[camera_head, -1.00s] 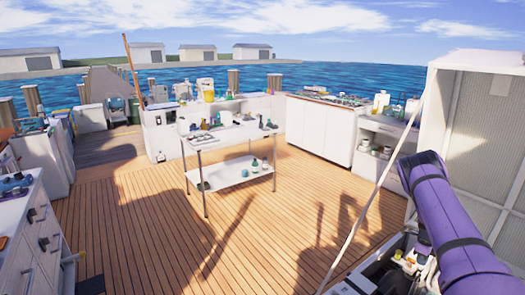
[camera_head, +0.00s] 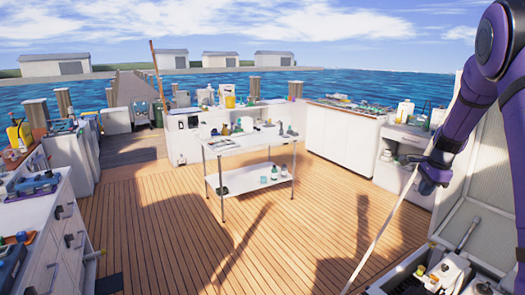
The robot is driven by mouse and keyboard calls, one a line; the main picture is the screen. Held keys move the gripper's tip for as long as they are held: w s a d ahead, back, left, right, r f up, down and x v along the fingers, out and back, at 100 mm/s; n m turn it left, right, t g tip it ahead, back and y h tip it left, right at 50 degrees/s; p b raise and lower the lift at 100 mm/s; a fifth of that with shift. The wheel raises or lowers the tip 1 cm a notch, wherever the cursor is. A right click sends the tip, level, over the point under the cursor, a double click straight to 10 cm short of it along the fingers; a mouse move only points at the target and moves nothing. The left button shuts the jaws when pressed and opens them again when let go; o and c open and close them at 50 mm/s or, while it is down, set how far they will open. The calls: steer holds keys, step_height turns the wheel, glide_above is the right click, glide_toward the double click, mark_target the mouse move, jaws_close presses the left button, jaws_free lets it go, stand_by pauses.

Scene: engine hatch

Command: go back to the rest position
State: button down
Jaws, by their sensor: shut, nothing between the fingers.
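My purple arm (camera_head: 485,95) comes down on the right side of the head view, bent at a joint near the top right corner. My gripper (camera_head: 414,165) is at its lower end, shut and empty. It is in the air in front of the white counter at the right, apart from the things on it as far as I can tell. The open engine hatch (camera_head: 398,281) is at the bottom right, below my gripper. Its pale panelled lid (camera_head: 478,215) stands up behind it, partly hidden by my arm.
A thin pale prop (camera_head: 385,222) rises from the hatch close to my gripper. A white two-shelf table (camera_head: 246,143) with bottles stands mid-deck. White drawers (camera_head: 62,225) are at the left, counters (camera_head: 343,137) at the back. The wooden deck (camera_head: 285,240) between is clear.

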steer(key=s+a+r+n+t, duration=0.2)
steer(key=s+a+r+n, duration=0.7)
steer(key=s+a+r, duration=0.7)
steer(key=s+a+r+n, duration=0.1)
steer(key=s+a+n, duration=0.2)
steer(key=s, duration=0.4)
steer(key=s+a+r+n+t, duration=0.1)
steer(key=s+a+n, duration=0.1)
steer(key=s+n, duration=0.2)
steer(key=s+a+r+n, duration=0.1)
steer(key=s+a+n, duration=0.2)
steer(key=s, duration=0.7)
steer(key=shift+a+r+h, duration=0.15)
steer(key=shift+a+h, duration=0.15)
steer(key=shift+h, duration=0.1)
steer(key=shift+s, duration=0.1)
